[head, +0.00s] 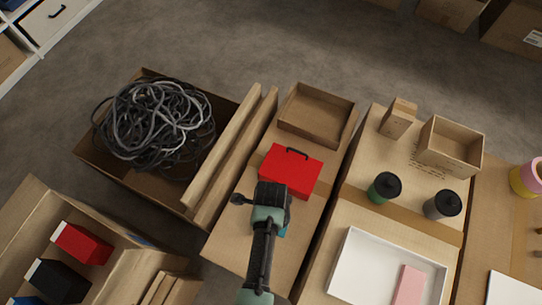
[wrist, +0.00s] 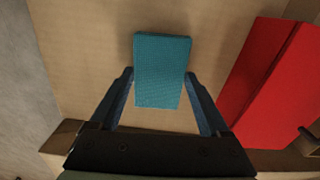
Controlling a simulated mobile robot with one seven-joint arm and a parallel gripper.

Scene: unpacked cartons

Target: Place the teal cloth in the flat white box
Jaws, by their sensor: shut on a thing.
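The teal cloth (wrist: 162,70) is a folded rectangular block in the wrist view. My gripper (wrist: 160,82) has a blue finger along each side of it and is shut on it. In the head view my gripper (head: 272,200) is over the left carton, just below the red box, and hides most of the cloth; a teal sliver (head: 284,230) shows beside it. I cannot tell whether the cloth still touches the carton. The flat white box (head: 345,262) lies open on the carton to the right, with a pink block (head: 409,285) inside at its right end.
A red box (head: 291,170) with a black handle stands close to my gripper; it also shows in the wrist view (wrist: 275,85). An open cardboard tray (head: 317,115) lies behind it. Two dark-lidded jars, green (head: 384,188) and grey (head: 442,205), stand behind the white box.

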